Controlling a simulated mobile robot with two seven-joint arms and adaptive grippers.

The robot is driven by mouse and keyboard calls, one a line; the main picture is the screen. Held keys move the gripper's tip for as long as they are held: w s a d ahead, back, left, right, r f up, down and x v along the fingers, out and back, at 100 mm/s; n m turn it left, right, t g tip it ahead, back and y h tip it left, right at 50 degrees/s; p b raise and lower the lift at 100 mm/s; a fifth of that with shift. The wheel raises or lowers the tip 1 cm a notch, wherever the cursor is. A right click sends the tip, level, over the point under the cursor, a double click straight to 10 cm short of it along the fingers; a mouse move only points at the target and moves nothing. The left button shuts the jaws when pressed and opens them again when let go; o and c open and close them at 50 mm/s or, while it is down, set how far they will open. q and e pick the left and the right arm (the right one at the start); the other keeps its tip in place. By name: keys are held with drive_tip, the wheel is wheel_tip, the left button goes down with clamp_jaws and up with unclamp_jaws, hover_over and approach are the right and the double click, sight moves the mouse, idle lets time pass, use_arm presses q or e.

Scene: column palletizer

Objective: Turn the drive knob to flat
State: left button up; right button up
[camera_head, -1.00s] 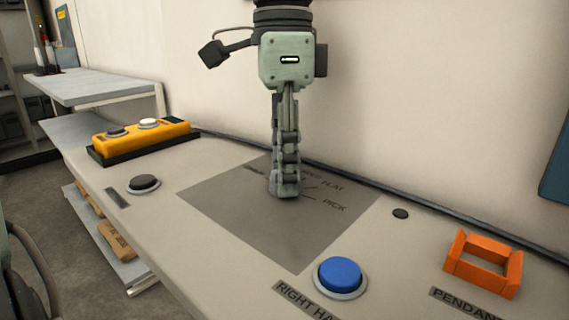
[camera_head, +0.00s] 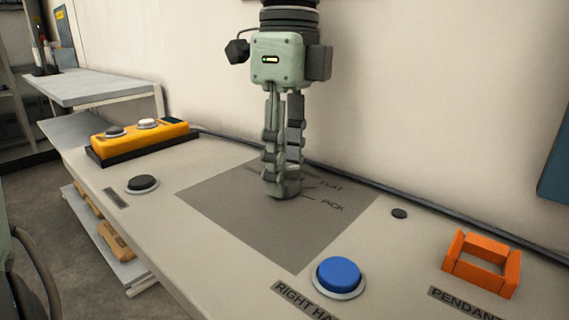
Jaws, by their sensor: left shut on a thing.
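My left gripper (camera_head: 281,190) points straight down at the dark grey panel (camera_head: 250,225) on the console. Its fingers are shut at the panel's marked dial, where the drive knob would be. The knob itself is hidden by the fingertips. Another label to the left is partly covered by the fingers. I cannot see which way the knob points. My right gripper is not in view.
A blue button (camera_head: 338,274) and an orange open-topped holder (camera_head: 482,264) are at the front right. A black button (camera_head: 142,183) and a yellow control box (camera_head: 143,139) are on the left. The wall stands close behind.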

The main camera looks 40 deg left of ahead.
use_arm(q)
drive_tip(key=o, duration=1.2)
drive_tip(key=shift+a, duration=0.1)
drive_tip(key=shift+c, duration=0.2)
wheel_tip(320, 180, up, 12)
drive_tip(key=shift+w, duration=0.45)
